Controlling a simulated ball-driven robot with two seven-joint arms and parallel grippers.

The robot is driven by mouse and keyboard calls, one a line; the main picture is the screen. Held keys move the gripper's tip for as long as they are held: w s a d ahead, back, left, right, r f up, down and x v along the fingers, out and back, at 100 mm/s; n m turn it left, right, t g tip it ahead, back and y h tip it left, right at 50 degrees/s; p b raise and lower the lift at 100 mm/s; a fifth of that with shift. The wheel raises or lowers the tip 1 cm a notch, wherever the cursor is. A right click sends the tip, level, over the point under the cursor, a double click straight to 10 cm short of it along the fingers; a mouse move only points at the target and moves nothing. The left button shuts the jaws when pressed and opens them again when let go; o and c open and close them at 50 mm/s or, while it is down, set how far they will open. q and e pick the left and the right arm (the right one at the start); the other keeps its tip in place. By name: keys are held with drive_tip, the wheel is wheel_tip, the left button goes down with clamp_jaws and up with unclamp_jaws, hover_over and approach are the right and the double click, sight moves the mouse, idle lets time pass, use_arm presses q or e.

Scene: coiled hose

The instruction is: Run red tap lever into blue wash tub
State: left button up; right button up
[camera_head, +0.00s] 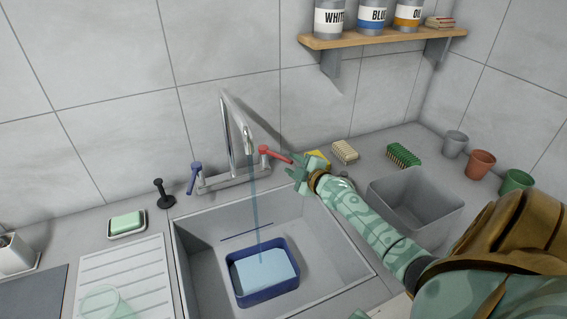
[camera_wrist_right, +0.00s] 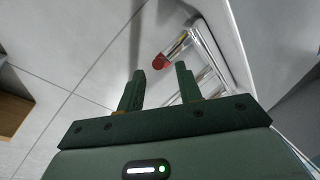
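The red tap lever (camera_head: 276,155) points right from the chrome mixer tap (camera_head: 236,150); a blue lever (camera_head: 194,178) is on its left side. A thin stream of water falls from the spout into the blue wash tub (camera_head: 262,293) in the sink, and pale blue water stands in the tub. My right gripper (camera_head: 303,170) is at the red lever's outer end. In the right wrist view, its two fingers (camera_wrist_right: 162,75) are apart, with the red lever (camera_wrist_right: 160,62) showing near the tips; whether they touch is unclear.
A grey sink (camera_head: 200,262) surrounds the tub. A grey basin (camera_head: 415,205), brushes and several cups stand right. Left are a soap dish (camera_head: 127,223), a black plug (camera_head: 164,194) and a draining board (camera_head: 125,272) with a clear green tumbler (camera_head: 103,302). A shelf (camera_head: 385,36) holds tins above.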

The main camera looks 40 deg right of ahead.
sight(279, 158)
drive_tip(key=b+x, duration=0.1)
drive_tip(key=x, duration=0.4)
drive_tip(key=shift+w+b, duration=0.15)
drive_tip(key=shift+b, duration=0.2)
clamp_jaws()
drive_tip(key=a+r+m+h+p, duration=0.1)
drive_tip(key=h+p, duration=0.1)
drive_tip(key=p, duration=0.3)
drive_tip(key=shift+m, duration=0.3)
drive_tip(key=shift+a+f+h+p, duration=0.2)
drive_tip(key=shift+f+h+p, duration=0.1)
drive_tip(key=shift+p, duration=0.3)
drive_tip(key=shift+f, duration=0.2)
unclamp_jaws()
drive_tip(key=shift+g, duration=0.3)
